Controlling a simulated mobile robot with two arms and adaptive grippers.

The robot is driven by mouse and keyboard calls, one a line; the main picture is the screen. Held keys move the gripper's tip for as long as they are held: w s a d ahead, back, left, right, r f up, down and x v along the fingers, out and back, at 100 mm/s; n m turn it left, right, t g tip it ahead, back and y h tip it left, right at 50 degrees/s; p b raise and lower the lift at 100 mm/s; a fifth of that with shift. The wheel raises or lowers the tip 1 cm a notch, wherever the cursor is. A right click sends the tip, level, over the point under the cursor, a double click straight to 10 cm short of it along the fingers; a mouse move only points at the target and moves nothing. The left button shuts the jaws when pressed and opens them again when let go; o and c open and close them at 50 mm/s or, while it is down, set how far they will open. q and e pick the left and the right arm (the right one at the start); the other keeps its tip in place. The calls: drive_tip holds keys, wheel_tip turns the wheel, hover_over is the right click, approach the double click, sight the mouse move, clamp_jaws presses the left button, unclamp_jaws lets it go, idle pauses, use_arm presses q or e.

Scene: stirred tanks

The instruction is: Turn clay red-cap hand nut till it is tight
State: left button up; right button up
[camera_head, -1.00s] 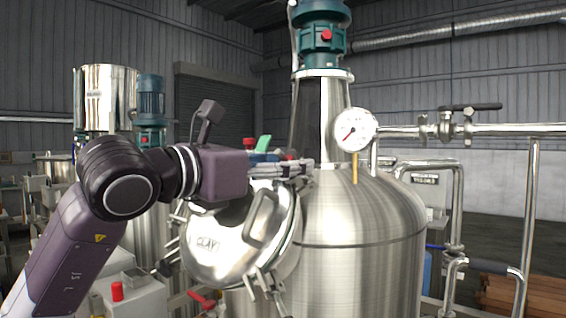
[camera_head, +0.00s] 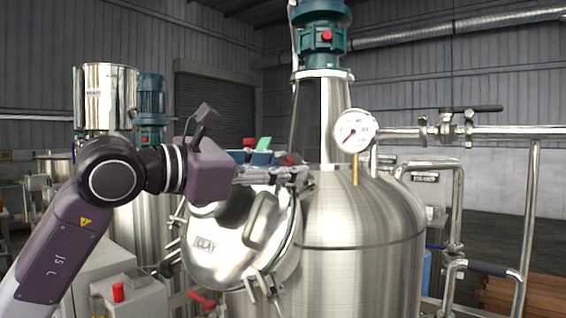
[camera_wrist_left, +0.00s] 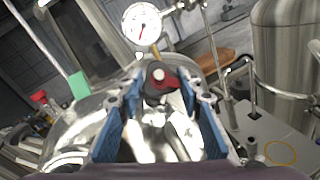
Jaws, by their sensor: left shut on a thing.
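The steel hatch lid (camera_head: 225,250) with the CLAY label hangs on the front of the big steel tank (camera_head: 365,235). The red-cap hand nut (camera_head: 291,159) is at the lid's upper right edge, mostly hidden by my fingers. My left gripper (camera_head: 292,172) reaches over the lid's top from the left. Its blue-padded jaws (camera_wrist_left: 161,92) are shut on the nut, one finger on each side.
Another red cap (camera_head: 249,142) and a green piece (camera_head: 264,144) stand behind my gripper. A pressure gauge (camera_head: 355,131) and pipework (camera_head: 480,131) are close by on the right. A red-handled valve (camera_head: 203,300) is below the lid.

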use_arm(q)
drive_tip(key=shift+w+a+r+m+g+h+p, duration=0.1)
drive_tip(key=shift+r+m+g+h+p, duration=0.1)
drive_tip(key=shift+m+g+p, duration=0.3)
drive_tip(key=shift+a+r+m+g+h+p, duration=0.1)
drive_tip(key=shift+r+m+g+h+p, duration=0.1)
drive_tip(key=shift+m, duration=0.5)
drive_tip(key=m+g+p, duration=0.1)
drive_tip(key=m+p, duration=0.2)
drive_tip(key=m+g+p, duration=0.2)
drive_tip(key=m+p, duration=0.1)
drive_tip(key=m+g+y+p, duration=0.1)
drive_tip(key=m+g+p, duration=0.1)
drive_tip(key=m+p, duration=0.1)
drive_tip(key=shift+w+d+r+m, duration=0.15)
drive_tip(key=shift+r+m, duration=0.1)
drive_tip(key=shift+m, duration=0.25)
drive_tip(key=shift+f+m+g+y+p, duration=0.1)
drive_tip(key=shift+m+g+y+p, duration=0.4)
drive_tip(key=shift+m+p, duration=0.45)
drive_tip(key=shift+f+m+g, duration=0.1)
drive_tip(key=shift+m+g, duration=0.15)
drive_tip(key=shift+g, duration=0.05)
drive_tip(key=o, duration=1.2)
drive_tip(key=shift+f, duration=0.1)
drive_tip(key=shift+c, duration=0.2)
